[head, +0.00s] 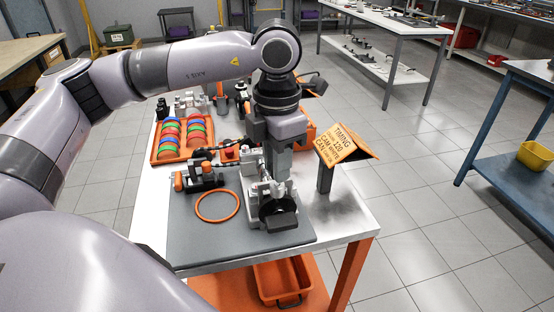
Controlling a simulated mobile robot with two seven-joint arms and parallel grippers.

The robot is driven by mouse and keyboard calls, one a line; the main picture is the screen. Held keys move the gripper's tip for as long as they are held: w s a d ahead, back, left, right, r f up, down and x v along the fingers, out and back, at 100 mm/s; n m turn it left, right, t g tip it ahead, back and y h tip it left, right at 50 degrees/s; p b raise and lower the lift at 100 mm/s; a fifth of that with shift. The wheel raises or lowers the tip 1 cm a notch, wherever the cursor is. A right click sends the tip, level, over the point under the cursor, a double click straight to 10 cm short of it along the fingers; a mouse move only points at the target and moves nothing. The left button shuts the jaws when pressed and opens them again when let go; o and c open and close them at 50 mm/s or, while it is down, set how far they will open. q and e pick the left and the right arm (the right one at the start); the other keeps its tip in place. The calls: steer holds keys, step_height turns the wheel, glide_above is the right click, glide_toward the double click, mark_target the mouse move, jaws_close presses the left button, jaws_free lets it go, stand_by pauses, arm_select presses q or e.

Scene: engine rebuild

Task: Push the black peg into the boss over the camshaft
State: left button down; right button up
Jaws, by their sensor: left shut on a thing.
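My left gripper (278,172) points straight down over the grey and white engine block (262,192) near the front of the table. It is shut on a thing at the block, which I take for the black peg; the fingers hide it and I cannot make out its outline. The boss is hidden behind the gripper, so I cannot tell whether the peg is in it. A round black opening (278,211) shows at the block's front. I cannot pick out the camshaft for certain. My right gripper is not in view.
The block stands on a grey mat (190,242). An orange ring (217,206) lies left of it, with an orange-and-black fixture (197,178) behind. A tray of coloured rings (166,152) is at the back left. An orange timing sign (343,146) stands close on the right.

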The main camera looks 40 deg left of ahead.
arm_select(q)
steer(key=shift+f+b, duration=0.75)
steer(key=shift+f, duration=0.2)
steer(key=c, duration=1.2)
jaws_free()
steer(key=shift+r, duration=0.25)
steer(key=shift+r+p, duration=0.85)
steer(key=shift+r, duration=0.4)
steer(key=o, duration=0.6)
steer(key=shift+c, duration=0.2)
